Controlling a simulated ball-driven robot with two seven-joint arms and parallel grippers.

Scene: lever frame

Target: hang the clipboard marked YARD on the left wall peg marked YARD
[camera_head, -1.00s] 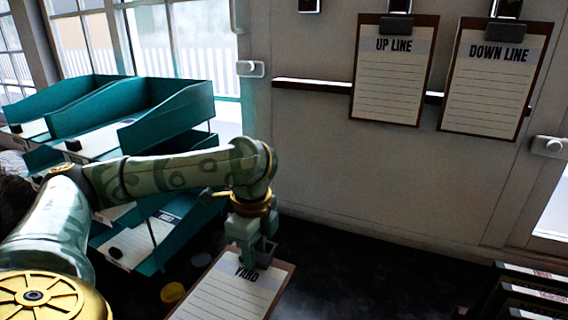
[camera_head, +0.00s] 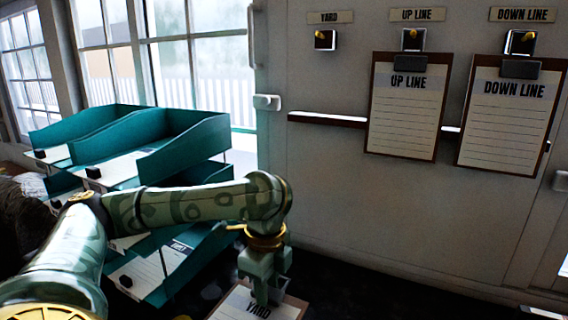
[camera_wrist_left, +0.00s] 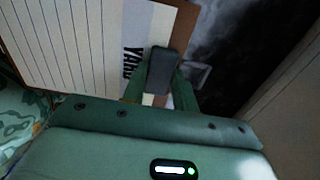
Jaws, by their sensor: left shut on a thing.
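The YARD clipboard (camera_head: 232,307) shows at the bottom of the head view, a brown board with a lined white sheet. Its lower part is cut off by the picture edge. My left gripper (camera_head: 266,299) points down and is shut on its dark clip. In the left wrist view, the clipboard (camera_wrist_left: 85,45) lies across the upper left, with its dark clip (camera_wrist_left: 161,70) between the fingers. The left wall peg (camera_head: 325,39), a square mount under the YARD label (camera_head: 330,17), is bare and stands above and to the right of the gripper. My right gripper is not in view.
The UP LINE clipboard (camera_head: 405,105) and DOWN LINE clipboard (camera_head: 510,115) hang on the pegs to the right. A narrow rail (camera_head: 328,119) runs along the wall below the YARD peg. Teal trays (camera_head: 180,150) holding papers stand at the left by the windows.

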